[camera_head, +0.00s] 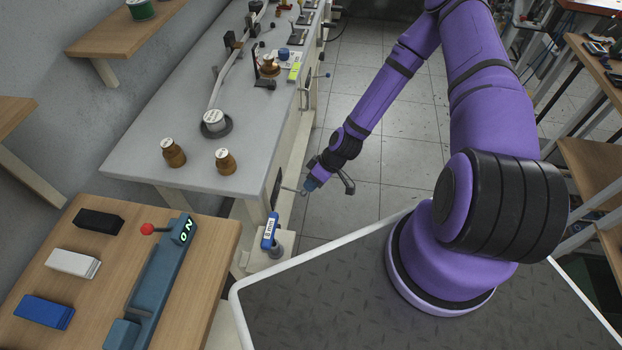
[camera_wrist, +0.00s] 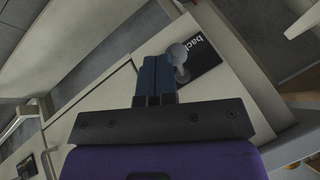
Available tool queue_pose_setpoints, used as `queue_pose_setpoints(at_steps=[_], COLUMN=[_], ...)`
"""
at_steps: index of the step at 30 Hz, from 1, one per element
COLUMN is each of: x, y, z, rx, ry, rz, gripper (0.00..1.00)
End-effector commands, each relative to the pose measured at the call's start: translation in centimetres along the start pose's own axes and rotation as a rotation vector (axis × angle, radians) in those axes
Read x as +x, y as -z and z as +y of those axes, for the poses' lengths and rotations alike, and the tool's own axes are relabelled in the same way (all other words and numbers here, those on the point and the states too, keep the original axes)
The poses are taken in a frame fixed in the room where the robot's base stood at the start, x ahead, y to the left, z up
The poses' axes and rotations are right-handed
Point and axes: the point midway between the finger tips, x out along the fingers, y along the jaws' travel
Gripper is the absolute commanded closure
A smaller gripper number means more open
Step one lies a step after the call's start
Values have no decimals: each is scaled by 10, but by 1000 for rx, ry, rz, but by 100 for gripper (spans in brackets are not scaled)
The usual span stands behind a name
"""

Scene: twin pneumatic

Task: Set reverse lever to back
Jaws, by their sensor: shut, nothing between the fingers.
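The reverse lever (camera_wrist: 178,53) shows in the wrist view as a pale round knob on a short rod. It lies close against the right side of my fingertips; I cannot tell if they touch. A black label plate reading "back" (camera_wrist: 205,58) is behind it, partly covered by the lever. My gripper (camera_wrist: 155,60) has its two blue fingers shut together with nothing between them. In the head view my gripper (camera_head: 308,187) is beside the front of the grey workbench, at the tip of a thin metal rod (camera_head: 290,189) that sticks out from the bench side.
The grey workbench (camera_head: 150,165) carries brown weights and metal fittings. A blue-handled device (camera_head: 269,232) stands below the bench's near end. The tiled floor (camera_head: 375,125) beside the bench looks clear.

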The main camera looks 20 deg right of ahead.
Motion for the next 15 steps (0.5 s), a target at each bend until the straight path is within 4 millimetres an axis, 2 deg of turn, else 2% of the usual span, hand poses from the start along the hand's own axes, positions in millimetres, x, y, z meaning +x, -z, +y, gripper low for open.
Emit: queue_pose_setpoints(at_steps=[8, 15], x=[6, 8], y=[-8, -10], z=[-19, -27], rx=[159, 158], ry=[-73, -75], rz=[76, 77], gripper=[100, 100])
